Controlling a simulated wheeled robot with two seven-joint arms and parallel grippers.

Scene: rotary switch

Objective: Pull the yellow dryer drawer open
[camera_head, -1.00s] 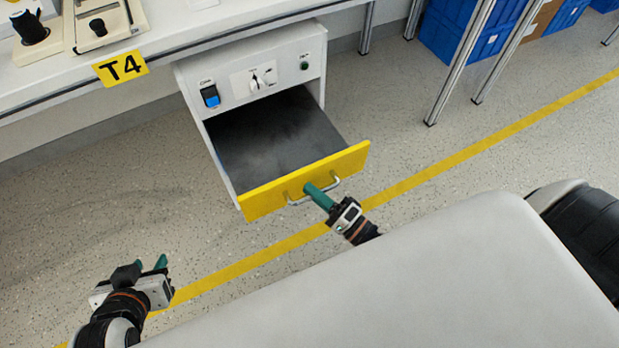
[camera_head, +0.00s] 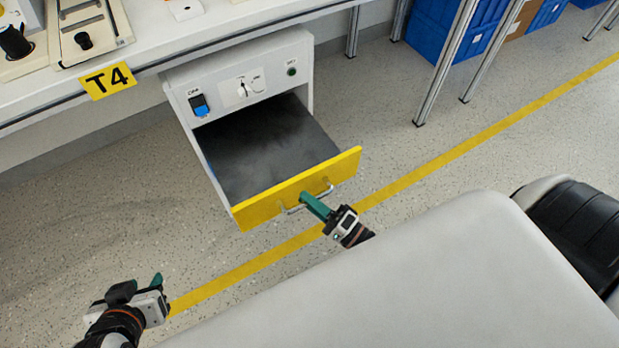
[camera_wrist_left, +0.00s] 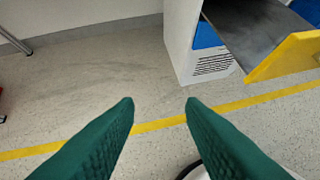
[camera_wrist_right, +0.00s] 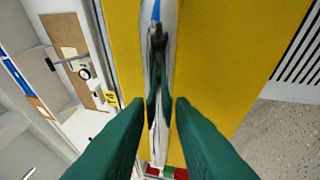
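The yellow drawer front (camera_head: 296,190) belongs to a white cabinet under the bench. The drawer is pulled well out and its dark grey interior (camera_head: 265,150) shows. A metal bar handle (camera_head: 327,190) is on the front. My right gripper (camera_head: 306,197) is at the handle's middle. In the right wrist view, its green fingers (camera_wrist_right: 165,102) lie close on both sides of the handle bar (camera_wrist_right: 160,70), apparently shut on it. My left gripper (camera_head: 150,284) is empty and open, low at the left; its parted fingers (camera_wrist_left: 159,101) show over the floor.
A blue switch (camera_head: 199,105) and a rotary knob (camera_head: 242,89) are on the cabinet panel. Metal legs (camera_head: 445,65) and blue crates (camera_head: 440,30) stand right. Floor around the drawer is clear.

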